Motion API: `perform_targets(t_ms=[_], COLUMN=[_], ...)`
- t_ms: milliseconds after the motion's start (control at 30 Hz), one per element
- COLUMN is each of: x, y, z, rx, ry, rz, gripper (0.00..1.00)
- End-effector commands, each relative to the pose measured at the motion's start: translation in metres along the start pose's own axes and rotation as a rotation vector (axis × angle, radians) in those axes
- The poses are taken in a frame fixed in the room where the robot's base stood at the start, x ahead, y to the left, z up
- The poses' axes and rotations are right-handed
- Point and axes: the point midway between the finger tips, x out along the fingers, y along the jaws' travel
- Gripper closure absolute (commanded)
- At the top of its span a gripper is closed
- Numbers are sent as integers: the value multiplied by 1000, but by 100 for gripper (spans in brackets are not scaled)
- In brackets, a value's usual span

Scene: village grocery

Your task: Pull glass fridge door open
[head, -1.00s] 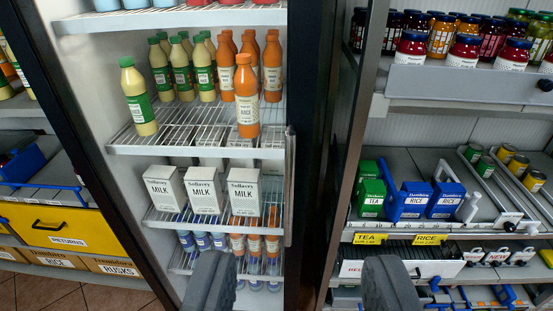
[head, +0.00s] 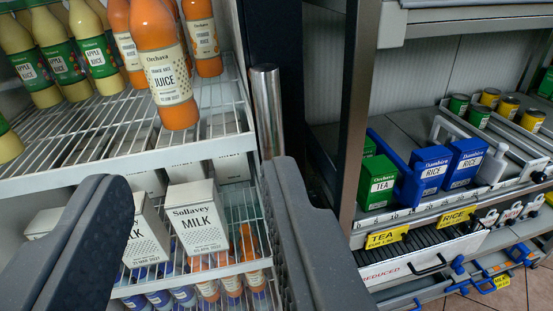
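The fridge (head: 150,160) fills the left of the view, its shelves showing clearly. A vertical metal bar handle (head: 268,110) stands by its dark right-hand frame (head: 274,40). I cannot make out the glass itself or tell whether the door is shut. My gripper (head: 192,172) is open and empty, its two dark fingers wide apart in front of the shelves. The right fingertip overlaps the lower end of the handle and hides what is below. The handle lies near the right finger, not centred between the fingers; I cannot tell if they touch.
Inside the fridge are orange juice bottles (head: 162,70), apple juice bottles (head: 60,55) and milk cartons (head: 196,220). To the right, past a dark upright (head: 357,110), a shelf (head: 400,208) carries a green tea box (head: 376,183) and blue rice boxes (head: 430,178).

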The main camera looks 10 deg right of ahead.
Motion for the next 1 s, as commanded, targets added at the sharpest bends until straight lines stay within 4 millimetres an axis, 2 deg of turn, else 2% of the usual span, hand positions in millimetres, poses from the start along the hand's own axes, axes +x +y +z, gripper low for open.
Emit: perform_targets(t_ms=[33,100,200,300,567,1000], x=[7,13,16,17,26,86], y=[2,7,15,20,26,37], z=[17,37,62,76,85,81], rx=[-8,-23,-49,-71,-86,-85], ry=[-1,12,24,36,49,49], rz=[26,63,109,139,163,163], gripper=[61,61,61,61,61,61])
